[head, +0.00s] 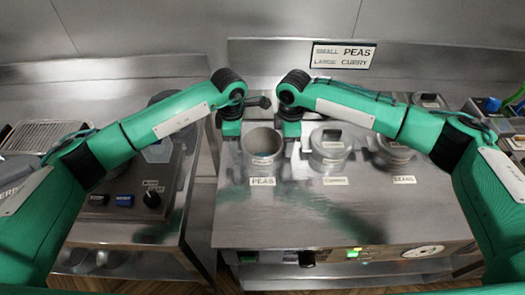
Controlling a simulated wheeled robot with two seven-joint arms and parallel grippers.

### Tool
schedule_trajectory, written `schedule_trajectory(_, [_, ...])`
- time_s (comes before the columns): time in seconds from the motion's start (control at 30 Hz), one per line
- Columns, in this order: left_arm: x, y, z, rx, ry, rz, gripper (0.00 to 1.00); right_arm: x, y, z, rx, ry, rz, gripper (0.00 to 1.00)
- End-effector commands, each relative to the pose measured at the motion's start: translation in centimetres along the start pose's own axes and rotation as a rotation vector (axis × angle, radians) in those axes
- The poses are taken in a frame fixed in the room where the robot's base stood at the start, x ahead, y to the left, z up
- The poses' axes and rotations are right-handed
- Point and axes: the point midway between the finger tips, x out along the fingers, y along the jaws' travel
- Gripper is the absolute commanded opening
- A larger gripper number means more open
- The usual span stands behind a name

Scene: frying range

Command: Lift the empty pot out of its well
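An open grey metal pot (262,146) sits in the steel counter behind a label reading PEAS. Its inside looks bare grey, with no food visible. My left gripper (231,130) points down at the pot's left side, close to the rim. My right gripper (291,130) points down at its right side, also close to the rim. I cannot tell whether either touches the pot. The fingers are dark and small, so their opening is unclear.
A lidded pot (331,155) stands to the right, with another pot (394,156) beyond it. A sign (343,56) reads small peas, large curry. A separate counter with knobs (152,199) stands left across a gap. The front of the pot counter (300,225) is clear.

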Motion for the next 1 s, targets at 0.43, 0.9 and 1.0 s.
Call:
schedule_trajectory(0.43, [-0.1, 0.0, 0.0, 0.000, 0.000, 0.001, 0.19, -0.1, 0.0, 0.0, 0.000, 0.001, 0.001, 0.19])
schedule_trajectory(0.9, [-3.2, 0.0, 0.0, 0.000, 0.000, 0.001, 0.19, -3.2, 0.0, 0.0, 0.000, 0.000, 0.001, 0.19])
schedule_trajectory(1.0, [-4.1, 0.0, 0.0, 0.000, 0.000, 0.001, 0.19, -4.1, 0.0, 0.0, 0.000, 0.000, 0.000, 0.19])
